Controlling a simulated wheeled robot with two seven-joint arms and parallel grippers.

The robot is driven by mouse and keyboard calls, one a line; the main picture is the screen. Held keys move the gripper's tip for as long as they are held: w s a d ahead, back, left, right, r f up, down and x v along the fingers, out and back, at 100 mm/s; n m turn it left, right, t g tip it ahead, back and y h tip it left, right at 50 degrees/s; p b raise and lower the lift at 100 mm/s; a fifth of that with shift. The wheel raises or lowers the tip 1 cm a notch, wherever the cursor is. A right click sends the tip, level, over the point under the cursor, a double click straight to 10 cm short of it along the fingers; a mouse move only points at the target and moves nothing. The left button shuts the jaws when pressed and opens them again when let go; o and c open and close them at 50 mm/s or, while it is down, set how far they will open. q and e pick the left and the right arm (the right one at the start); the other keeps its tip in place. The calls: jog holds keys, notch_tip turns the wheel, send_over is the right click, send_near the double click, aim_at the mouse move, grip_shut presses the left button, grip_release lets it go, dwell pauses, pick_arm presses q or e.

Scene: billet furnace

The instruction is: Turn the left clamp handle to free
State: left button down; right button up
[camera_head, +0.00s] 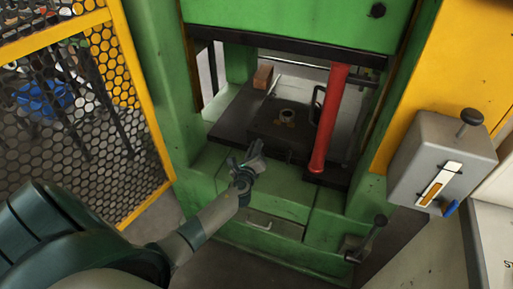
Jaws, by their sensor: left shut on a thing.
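My left gripper (247,160) reaches in from the lower left to the front left of the green press (160,90). It is shut at the front edge of the press bed, on what appears to be the left clamp handle. The gripper hides most of that handle, so its angle cannot be told. A similar dark lever with a round knob, the right clamp handle (374,232), stands tilted at the front right of the press. My right gripper is not in view.
A dark bed plate (232,118) holds a die block with a round hole. A red column (329,120) stands at its right. A yellow mesh fence (145,120) is at the left. A grey control box (432,150) with a lever is at the right.

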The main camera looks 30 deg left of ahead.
pick_arm(q)
jog(key=n, duration=0.2)
jog(key=f+n+h, duration=0.1)
jog(key=shift+s+a+n, duration=0.1)
jog(key=shift+s+n, duration=0.05)
jog(key=shift+n, duration=0.25)
jog(key=n, duration=0.2)
jog(key=f+n+h, duration=0.1)
jog(key=n, duration=0.1)
jog(key=shift+n+h+b, duration=0.3)
jog(key=shift+b, duration=0.05)
jog(key=c, duration=1.8)
grip_release()
jog(key=shift+r, duration=0.2)
jog(key=shift+s, duration=0.3)
jog(key=v, duration=1.6)
jog(key=shift+s+d+r, duration=0.15)
jog(key=shift+s+d, duration=0.05)
jog(key=shift+s, duration=0.1)
